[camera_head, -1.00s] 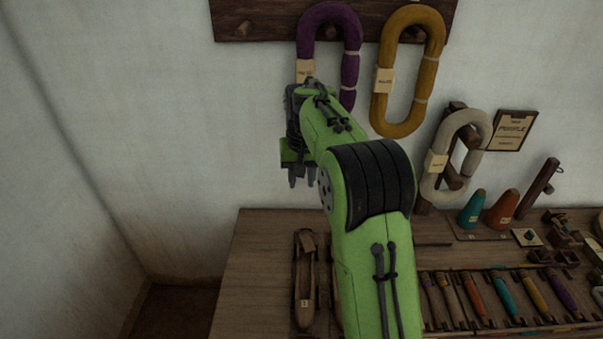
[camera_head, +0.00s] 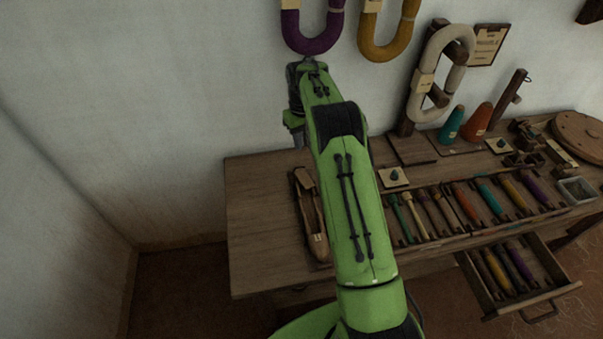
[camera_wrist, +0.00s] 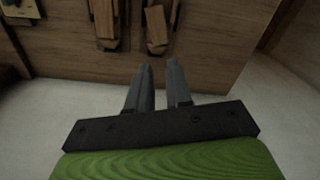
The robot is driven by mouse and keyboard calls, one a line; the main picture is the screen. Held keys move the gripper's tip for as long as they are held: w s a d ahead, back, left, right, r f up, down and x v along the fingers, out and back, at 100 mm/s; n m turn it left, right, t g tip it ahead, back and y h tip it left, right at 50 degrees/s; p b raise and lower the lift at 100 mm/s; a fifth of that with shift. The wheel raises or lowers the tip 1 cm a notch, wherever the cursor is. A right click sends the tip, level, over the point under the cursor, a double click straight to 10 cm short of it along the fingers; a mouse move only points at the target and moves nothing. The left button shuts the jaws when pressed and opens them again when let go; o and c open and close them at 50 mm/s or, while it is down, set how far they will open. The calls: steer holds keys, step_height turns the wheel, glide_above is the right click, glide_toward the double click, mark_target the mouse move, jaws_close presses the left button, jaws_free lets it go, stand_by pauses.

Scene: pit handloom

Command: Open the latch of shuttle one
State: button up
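A wooden shuttle (camera_head: 309,218) lies near the left end of the bench, with a small pale tag whose number I cannot read. My arm covers the area just to its right. The wrist view shows two wooden shuttles side by side, one (camera_wrist: 157,30) nearer the bench's side edge and one (camera_wrist: 106,25) beside it. Each has a lighter wooden piece near its end. I cannot tell which is shuttle one, nor whether a latch is open. My gripper (camera_head: 299,140) is above the bench's back edge, apart from the shuttles. Its fingers (camera_wrist: 161,75) are parted and empty.
The bench (camera_head: 262,215) has bare wood left of the shuttle. A bobbin rack (camera_head: 455,240) and an open drawer of bobbins (camera_head: 512,268) lie to the right. Yarn hanks (camera_head: 440,75) hang behind. Teal and orange cones (camera_head: 477,122) stand at the back. The wall is close behind my gripper.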

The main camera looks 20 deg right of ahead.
mark_target(303, 177)
step_height(303, 177, down, 16)
steer(key=b, duration=0.4)
steer(key=shift+d, duration=0.15)
steer(key=shift+r, duration=0.1)
jaws_close()
